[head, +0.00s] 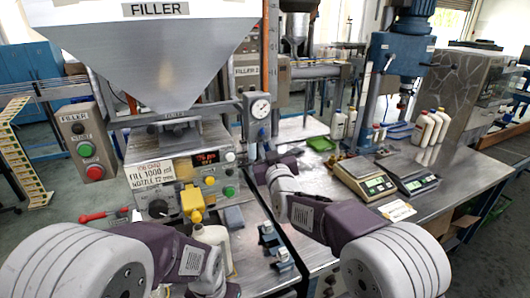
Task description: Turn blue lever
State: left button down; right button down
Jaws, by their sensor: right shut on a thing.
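The blue lever (262,134) is small and hangs below the round gauge, beside the filler panel. My right gripper (264,153) reaches up to it from the lower right and is shut at it; its fingertips are small and partly hidden by the wrist. A white bottle (213,243) stands under the yellow nozzle (193,203) at the filler's front. My left arm comes in from the lower left, and its wrist (207,282) is beside the bottle's lower part. The left fingers do not show clearly, so I cannot tell whether they touch the bottle.
The filler hopper (165,55) and control panel (170,178) stand at the left. A red-handled tool (100,215) lies left of the panel. Blue clamps (270,232) sit right of the bottle. Scales (363,180) and white bottles (424,128) stand on the right bench.

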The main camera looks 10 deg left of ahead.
jog(key=n+b, duration=0.1)
jog(key=n, duration=0.2)
jog(key=d+n+y+b, duration=0.1)
jog(key=n+b, duration=0.1)
jog(key=n, duration=0.1)
jog(key=w+n+b, duration=0.1)
jog(key=n+b, duration=0.1)
jog(key=n, duration=0.1)
jog(key=shift+w+d+r+t+y, duration=0.1)
jog(key=shift+d+r+t+y, duration=0.2)
jog(key=shift+d+y, duration=0.1)
jog(key=shift+w+d+r+n+g+y+b, duration=0.15)
jog(key=shift+r+n+y+b, duration=0.2)
jog(key=shift+n+b, duration=0.75)
jog(key=shift+d+r+n+g+y+b, duration=0.1)
jog(key=shift+r+n+y+b, duration=0.3)
jog(key=shift+n, duration=1.35)
jog(key=shift+w+d+r+n+g+y+b, duration=0.15)
jog(key=shift+r+n+y+b, duration=0.2)
jog(key=shift+n+b, duration=0.75)
jog(key=shift+r+n+p, duration=0.1)
jog(key=shift+n+p, duration=0.25)
jog(key=shift+n, duration=0.2)
jog(key=c, duration=1.4)
grip_release()
jog(key=shift+s, duration=0.1)
